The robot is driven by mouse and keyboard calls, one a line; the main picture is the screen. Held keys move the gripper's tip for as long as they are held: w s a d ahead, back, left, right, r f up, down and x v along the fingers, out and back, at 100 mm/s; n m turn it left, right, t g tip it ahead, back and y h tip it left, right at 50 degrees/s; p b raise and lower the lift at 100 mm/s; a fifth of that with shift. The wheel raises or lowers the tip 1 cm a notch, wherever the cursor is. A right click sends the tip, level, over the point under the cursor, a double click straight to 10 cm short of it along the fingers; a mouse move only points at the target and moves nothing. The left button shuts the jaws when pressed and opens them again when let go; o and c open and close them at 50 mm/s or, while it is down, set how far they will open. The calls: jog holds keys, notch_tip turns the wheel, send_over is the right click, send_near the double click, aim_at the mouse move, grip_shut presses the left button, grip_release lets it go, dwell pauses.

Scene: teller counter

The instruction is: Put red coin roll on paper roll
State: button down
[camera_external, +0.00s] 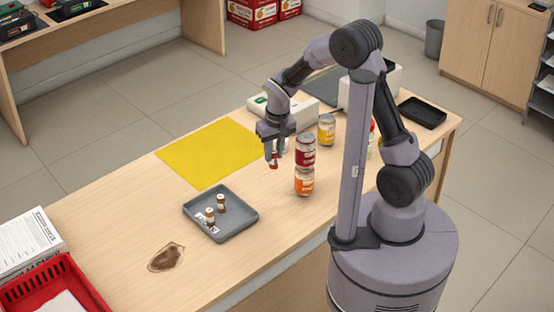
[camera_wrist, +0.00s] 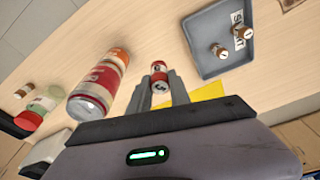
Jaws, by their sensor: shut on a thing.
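My gripper (camera_external: 274,150) is shut on the small red coin roll (camera_external: 274,160) and holds it above the counter, left of a stack of cans. In the wrist view the red coin roll (camera_wrist: 159,78), red with a pale end, sits between the two fingertips (camera_wrist: 160,92). I cannot tell for sure which thing is the paper roll. Two small brown-and-white rolls (camera_external: 221,204) (camera_external: 209,216) stand upright in a grey tray (camera_external: 248,219); they also show in the wrist view (camera_wrist: 219,51) (camera_wrist: 243,33). Another small brown-and-white roll (camera_wrist: 23,90) lies at the wrist view's left.
A flat yellow sheet (camera_external: 210,150) lies left. A brown stain-like patch (camera_external: 166,257) and red basket (camera_external: 50,285) are at front left.

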aim_at(274, 150)
notch_tip(274, 150, up, 13)
jog(key=w+d+m+h+p, duration=0.15)
jog(key=w+d+m, duration=0.55)
jog(key=w, duration=0.8)
notch_tip(274, 150, down, 18)
jog(key=d+n, duration=0.1)
jog(key=d, duration=0.1)
jog(key=shift+y, duration=0.25)
jog(key=w+a, duration=0.2)
jog(key=w, duration=0.3)
jog(key=w+a+f+b, duration=0.1)
jog(key=w+a, duration=0.2)
jog(key=w, duration=0.1)
jog(key=w+a+b, duration=0.1)
jog(key=w+a, duration=0.1)
jog(key=w, duration=0.3)
jog(key=shift+w+a+f, duration=0.25)
jog(key=shift+w+f, duration=0.05)
jog(key=shift+f, duration=0.1)
jog(key=shift+w+f, duration=0.1)
jog(key=shift+f, duration=0.15)
notch_tip(274, 150, down, 3)
jog(key=shift+f+b, duration=0.1)
jog(key=shift+b, duration=0.8)
